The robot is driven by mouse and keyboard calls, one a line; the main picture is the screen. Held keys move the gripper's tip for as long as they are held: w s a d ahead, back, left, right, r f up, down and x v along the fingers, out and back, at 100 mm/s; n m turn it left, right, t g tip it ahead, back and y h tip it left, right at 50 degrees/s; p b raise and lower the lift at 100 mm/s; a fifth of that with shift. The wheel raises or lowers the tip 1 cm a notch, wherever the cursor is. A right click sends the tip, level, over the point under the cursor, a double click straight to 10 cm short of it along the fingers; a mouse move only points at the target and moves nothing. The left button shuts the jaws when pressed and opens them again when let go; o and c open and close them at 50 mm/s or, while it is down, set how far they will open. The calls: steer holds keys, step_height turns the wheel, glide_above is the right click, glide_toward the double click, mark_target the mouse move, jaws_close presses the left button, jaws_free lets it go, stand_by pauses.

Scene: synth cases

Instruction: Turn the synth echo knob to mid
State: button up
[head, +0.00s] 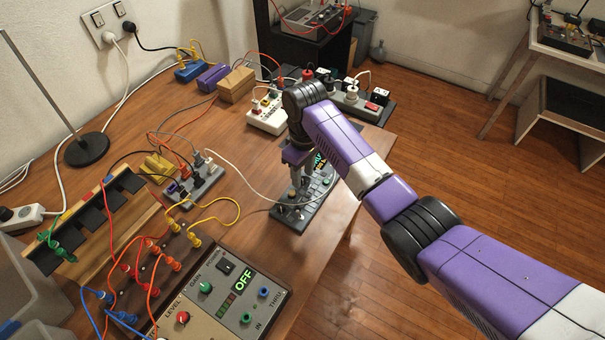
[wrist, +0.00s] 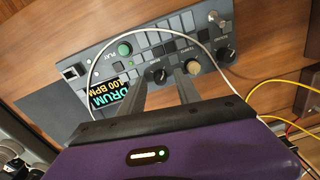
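The synth (head: 309,204) is a dark grey panel near the table's right edge, under my arm in the head view. In the wrist view the synth (wrist: 105,70) appears upside down, with a lit screen (wrist: 108,94) reading "DRUM 100 BPM". A black knob (wrist: 160,76), a tan knob (wrist: 193,66) and another black knob (wrist: 226,55) stand in a row. Their small labels are hard to read, so I cannot be sure which is echo. My gripper (wrist: 160,80) points down at the panel, fingers apart on either side of the first black knob. Contact is not clear. In the head view my gripper (head: 297,190) hides part of the panel.
A white cable (wrist: 92,65) loops across the synth. A green button (wrist: 124,48) and a silver knob or jack (wrist: 216,18) are on the panel. A box reading "OFF" (head: 215,305), a patch rack (head: 95,240) and power strips (head: 265,118) stand around it on the wooden table.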

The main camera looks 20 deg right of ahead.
steer(key=shift+f, duration=0.25)
jaws_close()
steer(key=shift+r+m+p, duration=0.1)
steer(key=shift+m+p, duration=0.25)
steer(key=shift+m, duration=0.05)
